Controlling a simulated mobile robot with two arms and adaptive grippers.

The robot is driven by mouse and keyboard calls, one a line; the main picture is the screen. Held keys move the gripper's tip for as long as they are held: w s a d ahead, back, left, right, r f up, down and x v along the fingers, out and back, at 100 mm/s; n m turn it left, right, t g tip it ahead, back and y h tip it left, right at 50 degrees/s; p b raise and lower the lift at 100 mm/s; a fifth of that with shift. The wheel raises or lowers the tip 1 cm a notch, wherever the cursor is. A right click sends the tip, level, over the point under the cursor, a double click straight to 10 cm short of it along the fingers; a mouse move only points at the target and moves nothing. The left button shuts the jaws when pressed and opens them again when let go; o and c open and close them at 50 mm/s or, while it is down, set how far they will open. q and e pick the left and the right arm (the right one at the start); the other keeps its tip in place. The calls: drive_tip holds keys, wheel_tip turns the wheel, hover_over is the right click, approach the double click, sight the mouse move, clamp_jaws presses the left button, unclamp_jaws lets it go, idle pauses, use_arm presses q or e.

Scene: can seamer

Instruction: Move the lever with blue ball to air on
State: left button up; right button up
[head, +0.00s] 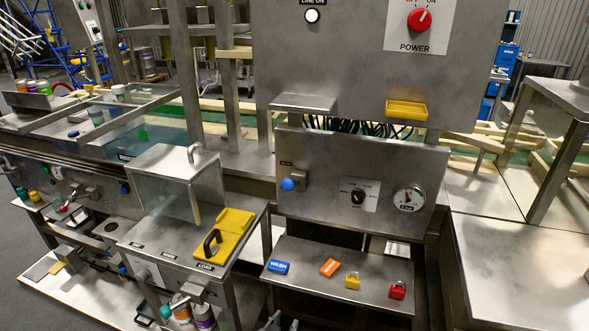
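The lever with the blue ball (288,184) sits on the left part of the grey metal control panel (330,160). The ball points out toward me, beside a small metal bracket. A small dark label is above it, too small to read. A black rotary knob (358,197) on a white plate and a round gauge (408,200) are to its right. My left gripper (278,321) shows only as dark tips at the bottom edge, well below the lever and apart from it. Most of it is cut off. My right gripper is out of view.
A shelf (330,281) below the panel holds a blue WASH tag (278,267), an orange tag (330,267), a yellow padlock (352,281) and a red padlock (397,290). A guarded box (170,180) with a yellow plate (225,235) stands left. Space before the panel is clear.

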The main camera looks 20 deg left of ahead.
use_arm(q)
drive_tip(key=w+r+n+t+p, duration=0.1)
drive_tip(key=w+r+t, duration=0.15)
drive_tip(key=r, duration=0.65)
drive_tip(key=w+r+t, duration=0.1)
drive_tip(key=w+r, duration=0.2)
drive_tip(key=r, duration=0.7)
drive_tip(key=n+t+y, duration=0.2)
drive_tip(key=t, duration=0.1)
approach(293, 184)
drive_tip(key=w+p, duration=0.1)
drive_tip(key=w, duration=0.4)
drive_tip(key=w+a+p, duration=0.1)
drive_tip(key=w, duration=0.4)
drive_tip(key=w+a+f, duration=0.1)
drive_tip(key=w, duration=0.4)
drive_tip(key=shift+w+a+f+p, duration=0.1)
drive_tip(key=shift+w+a+p, duration=0.1)
drive_tip(key=shift+p, duration=0.2)
clamp_jaws()
